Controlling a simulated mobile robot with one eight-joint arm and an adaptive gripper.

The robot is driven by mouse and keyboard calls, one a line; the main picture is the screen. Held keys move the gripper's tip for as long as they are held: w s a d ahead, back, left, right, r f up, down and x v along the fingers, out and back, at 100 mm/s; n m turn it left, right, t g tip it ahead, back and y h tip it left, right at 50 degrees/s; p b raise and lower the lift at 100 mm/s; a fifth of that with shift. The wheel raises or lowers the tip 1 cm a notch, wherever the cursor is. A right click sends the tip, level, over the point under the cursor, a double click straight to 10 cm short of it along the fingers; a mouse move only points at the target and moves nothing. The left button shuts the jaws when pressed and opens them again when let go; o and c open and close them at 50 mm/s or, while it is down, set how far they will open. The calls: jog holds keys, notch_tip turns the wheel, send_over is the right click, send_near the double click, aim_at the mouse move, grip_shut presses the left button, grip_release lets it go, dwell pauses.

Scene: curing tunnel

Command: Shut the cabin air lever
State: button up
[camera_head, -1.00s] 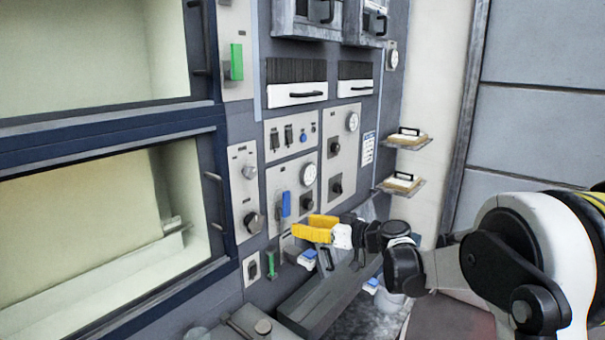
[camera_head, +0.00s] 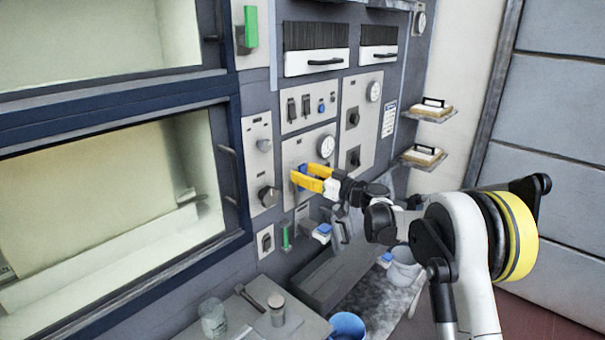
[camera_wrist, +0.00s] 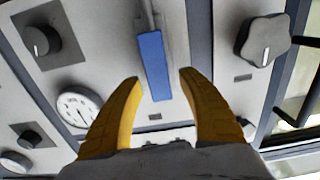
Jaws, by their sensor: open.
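A blue lever (camera_wrist: 154,66) on a light grey panel (camera_wrist: 112,62) stands between the two yellow fingers of my gripper (camera_wrist: 160,82) in the wrist view. I see a gap on both sides of it, and the fingers are apart. In the head view my gripper (camera_head: 309,178) is at the panel. The blue lever (camera_head: 302,177) is partly hidden there behind the yellow fingers. A round gauge (camera_head: 326,147) sits up and right of it on the same panel. No label that I can read tells which lever is the cabin air one.
A green lever (camera_head: 250,27) is higher left and a smaller green handle (camera_head: 285,236) lower down. A dark knob (camera_head: 268,196) sits left of my gripper. Below are a bench with a glass jar (camera_head: 213,318) and a blue bucket (camera_head: 347,326). Shelves (camera_head: 424,156) hold brushes at right.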

jog(key=shift+w+a, duration=0.15)
jog(key=shift+a, duration=0.05)
grip_shut()
